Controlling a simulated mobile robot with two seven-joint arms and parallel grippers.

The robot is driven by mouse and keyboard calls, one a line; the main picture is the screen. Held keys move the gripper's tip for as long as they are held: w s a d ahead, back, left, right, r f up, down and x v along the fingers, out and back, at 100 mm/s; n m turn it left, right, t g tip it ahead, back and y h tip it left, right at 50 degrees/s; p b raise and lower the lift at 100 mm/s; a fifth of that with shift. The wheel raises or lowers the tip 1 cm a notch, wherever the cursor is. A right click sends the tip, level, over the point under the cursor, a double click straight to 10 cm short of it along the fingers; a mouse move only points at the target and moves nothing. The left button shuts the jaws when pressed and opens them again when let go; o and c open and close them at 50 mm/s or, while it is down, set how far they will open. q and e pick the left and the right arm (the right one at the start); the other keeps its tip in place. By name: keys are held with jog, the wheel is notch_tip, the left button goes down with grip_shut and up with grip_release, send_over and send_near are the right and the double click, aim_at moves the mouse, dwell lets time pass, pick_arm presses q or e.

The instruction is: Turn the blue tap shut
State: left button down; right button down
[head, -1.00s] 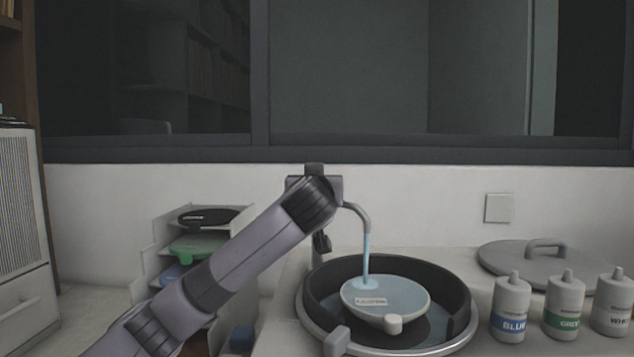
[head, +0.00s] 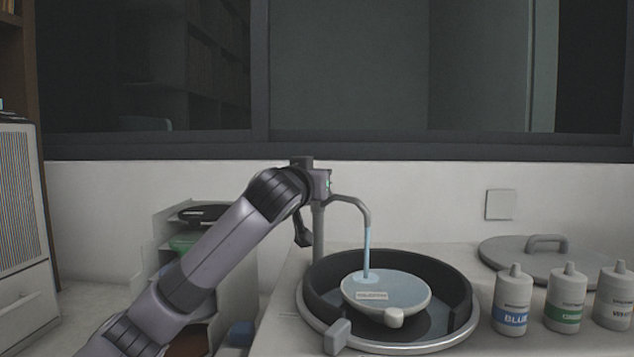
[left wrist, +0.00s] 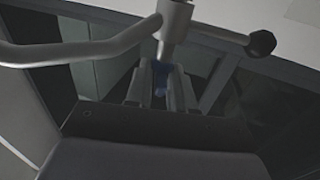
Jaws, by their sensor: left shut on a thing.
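The tap's grey post (head: 319,235) stands behind the basin, and its curved spout (head: 362,212) reaches right. A pale blue stream (head: 367,250) runs from the spout into a grey bowl (head: 415,292). My left gripper (head: 323,184) is at the top of the post and hides most of the handle. In the left wrist view, my left gripper (left wrist: 160,92) is shut on the blue tap handle (left wrist: 159,76), with the spout (left wrist: 80,50) at left and a dark-knobbed bar (left wrist: 262,43) at right. My right gripper is out of view.
The bowl sits inside a round basin with a black wall (head: 462,290). Labelled bottles (head: 511,300) stand at right, before a grey lid (head: 540,258). A tray rack (head: 235,270) stands at left, partly behind my arm. A wall and window frame close off the back.

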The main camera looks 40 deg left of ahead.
pick_arm(q)
jog(key=m+h, duration=0.1)
jog(key=t+h, duration=0.1)
jog(key=shift+s+a+m+h, duration=0.1)
jog(key=shift+a+m+h, duration=0.1)
jog(key=shift+m+h, duration=0.15)
jog(key=m+g+h+p, duration=0.1)
jog(key=m+h+p, duration=0.1)
jog(key=h, duration=0.3)
jog(key=a+m+g+h+p, duration=0.1)
jog(key=m+h+p, duration=0.1)
jog(key=m+h, duration=0.3)
jog(key=m+g+h+p, duration=0.1)
jog(key=m+h+p, duration=0.2)
jog(key=h, duration=0.3)
jog(key=shift+w+a+r+m, duration=0.15)
jog(key=shift+w+r+m, duration=0.1)
jog(key=shift+m, duration=0.3)
jog(key=shift+f+m+g+h+p, duration=0.15)
jog(key=shift+m+g+h+p, duration=0.55)
jog(key=shift+m+g+h, duration=0.35)
jog(key=shift+f+m+g+h, duration=0.25)
jog(key=shift+g+h, duration=0.1)
jog(key=shift+h, duration=0.15)
jog(key=c, duration=1.2)
grip_release()
jog(key=shift+r, duration=0.1)
jog(key=shift+a, duration=0.1)
